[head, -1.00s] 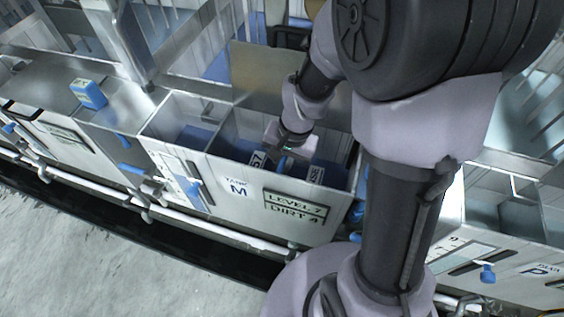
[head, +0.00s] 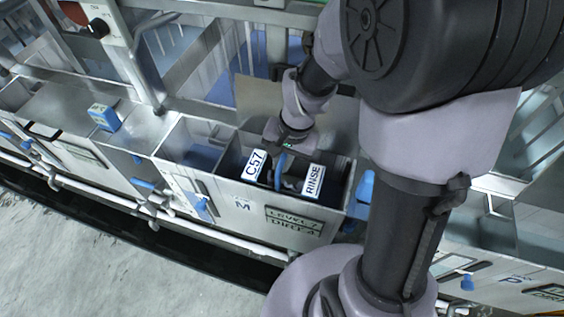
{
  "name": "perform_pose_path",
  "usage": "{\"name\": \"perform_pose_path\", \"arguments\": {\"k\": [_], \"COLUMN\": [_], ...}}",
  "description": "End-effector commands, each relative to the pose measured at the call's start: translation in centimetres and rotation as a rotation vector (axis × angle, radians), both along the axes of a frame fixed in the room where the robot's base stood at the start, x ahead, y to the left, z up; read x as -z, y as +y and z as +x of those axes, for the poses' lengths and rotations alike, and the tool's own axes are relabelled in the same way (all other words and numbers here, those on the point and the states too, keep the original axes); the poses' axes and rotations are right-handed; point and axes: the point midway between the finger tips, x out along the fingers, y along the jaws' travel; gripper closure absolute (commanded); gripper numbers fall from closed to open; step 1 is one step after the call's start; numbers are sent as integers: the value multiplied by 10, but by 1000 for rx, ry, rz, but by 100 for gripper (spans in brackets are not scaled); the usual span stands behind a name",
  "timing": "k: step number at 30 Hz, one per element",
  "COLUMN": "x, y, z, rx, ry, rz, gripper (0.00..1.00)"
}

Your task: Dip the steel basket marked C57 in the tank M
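Tank M (head: 242,205) is a steel tank with a blue M on its front wall and a "LEVEL 7, DIRT 4" panel. The steel basket marked C57 (head: 255,165) is at the tank's right opening. Its C57 tag and a RINSE tag (head: 314,180) show whole above the front wall; its lower part is hidden behind that wall. My gripper (head: 283,156) is directly above the basket, at a blue upright part between the tags, and seems shut on it. The fingertips are small and partly hidden.
A second compartment with blue liquid (head: 203,157) lies left of the basket. A blue box (head: 104,117) stands on the steel deck further left. Tank P (head: 515,279) is at the right. White pipes (head: 200,232) run along the front. My arm hides much of the right side.

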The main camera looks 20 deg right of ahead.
Motion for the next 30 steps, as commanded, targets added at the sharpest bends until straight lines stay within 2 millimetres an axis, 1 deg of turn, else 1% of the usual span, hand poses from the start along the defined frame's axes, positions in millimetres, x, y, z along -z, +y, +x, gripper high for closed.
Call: {"name": "perform_pose_path", "arguments": {"k": [1, 21, 25, 30], "x": [-15, -126, -137, -136], "y": [0, 0, 0, 0], "z": [0, 0, 0, 0], "rx": [0, 0, 0, 0], "ry": [-1, -1, -1, 0], "rz": [0, 0, -1, 0], "gripper": [100, 100, 100, 100]}}
